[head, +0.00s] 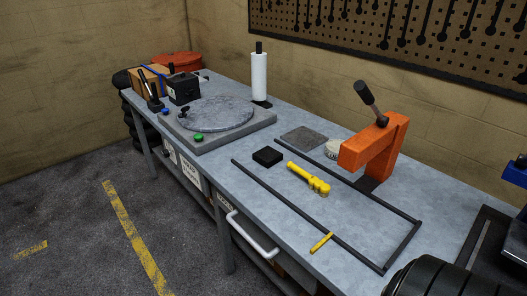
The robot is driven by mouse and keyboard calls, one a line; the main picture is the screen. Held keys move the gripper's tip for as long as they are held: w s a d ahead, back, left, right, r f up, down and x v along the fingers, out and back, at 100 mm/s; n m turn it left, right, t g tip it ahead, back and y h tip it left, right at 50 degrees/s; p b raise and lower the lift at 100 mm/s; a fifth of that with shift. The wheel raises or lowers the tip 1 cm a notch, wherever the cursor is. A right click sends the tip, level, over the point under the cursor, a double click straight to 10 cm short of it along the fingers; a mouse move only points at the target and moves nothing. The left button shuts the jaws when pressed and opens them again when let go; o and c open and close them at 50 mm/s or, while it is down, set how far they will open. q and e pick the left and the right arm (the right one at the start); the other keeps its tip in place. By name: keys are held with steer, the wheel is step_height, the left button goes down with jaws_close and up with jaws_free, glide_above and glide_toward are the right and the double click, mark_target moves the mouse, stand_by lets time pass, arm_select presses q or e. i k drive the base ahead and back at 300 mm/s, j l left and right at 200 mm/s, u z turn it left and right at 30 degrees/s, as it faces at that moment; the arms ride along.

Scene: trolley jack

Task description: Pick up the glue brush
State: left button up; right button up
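No thing on the grey workbench (240,165) shows clearly as a glue brush. At its far left end, a small dark upright tool (152,97) stands beside a black box (184,88) with a dark knob or handle above it. These are too small to tell whether either is the brush. A yellow tool (309,179) with a knobbed end lies on the bench's middle. Neither of my grippers is in view.
A round grey plate (215,113) on a square base, a white cylinder (259,77), a black block (267,157) and an orange press-like tool (375,145) stand on the bench. A dark U-shaped bar (398,245) lies at the front. Open floor (70,225) is left.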

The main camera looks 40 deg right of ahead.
mark_target(318, 187)
steer(key=i+z, duration=0.25)
steer(key=i, duration=0.2)
steer(key=i+j+z, duration=0.25)
steer(key=i, duration=0.15)
steer(key=i+j+z, duration=0.25)
steer(key=i, duration=0.15)
steer(key=l, duration=0.1)
